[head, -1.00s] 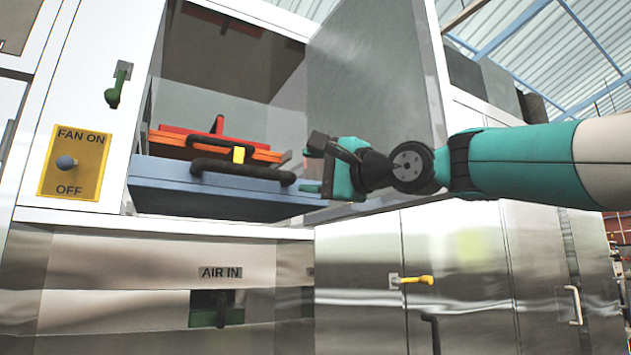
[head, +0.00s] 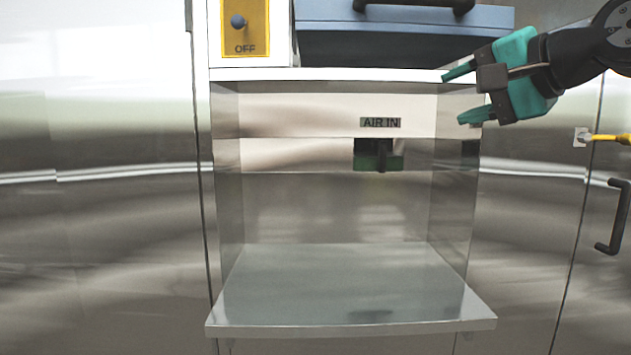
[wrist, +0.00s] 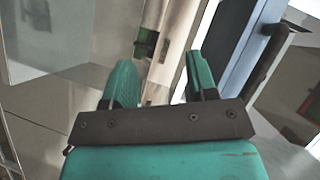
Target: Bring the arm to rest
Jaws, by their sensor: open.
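My gripper (head: 468,96) is at the upper right in the head view, its teal fingers spread and pointing left. It is empty, in front of the right side of the steel recess. In the wrist view my gripper (wrist: 160,80) shows both fingers apart with nothing between them. My dark wrist and arm run off the top right corner of the head view. The rest of the arm is out of view.
A steel shelf (head: 350,290) juts out below the recess, empty. Above are a blue case (head: 400,38) and a yellow fan switch plate (head: 246,28). A black door handle (head: 613,215) is at right.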

